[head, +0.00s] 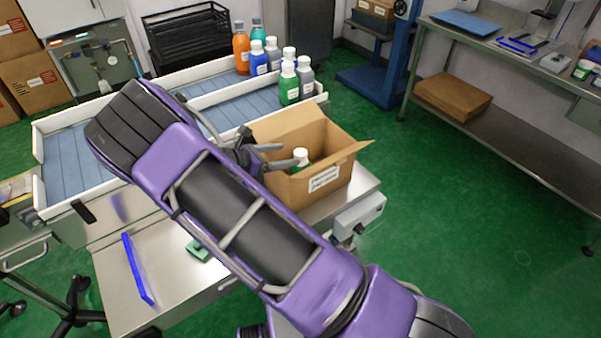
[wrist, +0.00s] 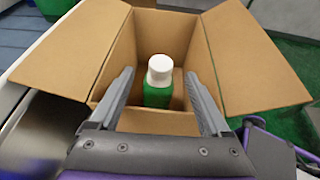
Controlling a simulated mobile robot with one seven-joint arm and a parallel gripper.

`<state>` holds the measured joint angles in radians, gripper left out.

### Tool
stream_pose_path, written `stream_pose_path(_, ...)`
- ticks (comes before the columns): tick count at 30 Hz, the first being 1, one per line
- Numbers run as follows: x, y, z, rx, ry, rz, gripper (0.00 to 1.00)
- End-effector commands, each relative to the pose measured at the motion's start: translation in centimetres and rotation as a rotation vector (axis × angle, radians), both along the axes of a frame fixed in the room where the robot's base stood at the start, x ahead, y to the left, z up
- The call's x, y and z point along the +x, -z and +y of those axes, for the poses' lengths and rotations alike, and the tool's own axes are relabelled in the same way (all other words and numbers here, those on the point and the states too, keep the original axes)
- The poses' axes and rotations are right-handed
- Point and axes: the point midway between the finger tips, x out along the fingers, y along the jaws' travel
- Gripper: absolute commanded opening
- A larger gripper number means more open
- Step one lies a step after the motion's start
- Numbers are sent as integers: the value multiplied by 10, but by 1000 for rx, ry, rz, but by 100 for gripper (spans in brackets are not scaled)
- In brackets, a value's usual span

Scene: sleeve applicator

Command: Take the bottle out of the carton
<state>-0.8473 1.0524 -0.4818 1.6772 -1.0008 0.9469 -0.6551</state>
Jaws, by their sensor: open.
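The carton (head: 322,182) is an open brown box with a white label, standing on the metal table. Its flaps are spread outward. The bottle (head: 300,155) has a white cap and a green body and stands inside the carton; only its top shows in the head view. In the wrist view the bottle (wrist: 159,82) stands upright near the carton's far wall. My gripper (head: 288,158) is at the carton's opening. In the wrist view my gripper (wrist: 161,82) is open, with one finger on each side of the bottle and gaps on both sides. The bottle's base is hidden.
Several bottles, among them an orange one (head: 241,52) and a green one (head: 289,85), stand behind the carton on the blue-slatted conveyor (head: 235,108). A grey box (head: 358,215) is fixed at the table's right edge. A blue strip (head: 137,268) lies on the table.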

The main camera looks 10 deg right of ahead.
Motion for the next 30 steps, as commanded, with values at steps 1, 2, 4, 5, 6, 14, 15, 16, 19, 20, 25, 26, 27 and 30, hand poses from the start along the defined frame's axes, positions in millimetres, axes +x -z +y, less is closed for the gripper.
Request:
stream_pose_path(1, 1, 1, -3, -1, 1, 0, 81)
stream_pose_path(2, 2, 2, -5, -1, 1, 0, 81)
stream_pose_path(4, 5, 6, -13, -3, 2, 1, 81)
stream_pose_path(5, 6, 8, -17, -3, 2, 1, 81)
stream_pose_path(6, 8, 10, -22, -2, 1, 1, 81)
stream_pose_path(14, 19, 20, -43, 0, 0, 1, 81)
stream_pose_path(15, 19, 20, -42, 0, 0, 1, 81)
stream_pose_path(16, 19, 20, -42, 0, 0, 1, 81)
stream_pose_path(19, 19, 20, -42, 0, 0, 0, 76)
stream_pose_path(20, 19, 20, -42, 0, 0, 0, 70)
stream_pose_path(25, 19, 20, -42, 0, 0, 0, 40)
stream_pose_path(26, 19, 20, -42, 0, 0, 0, 34)
stream_pose_path(27, 19, 20, -42, 0, 0, 0, 27)
stream_pose_path(30, 19, 20, -42, 0, 0, 0, 9)
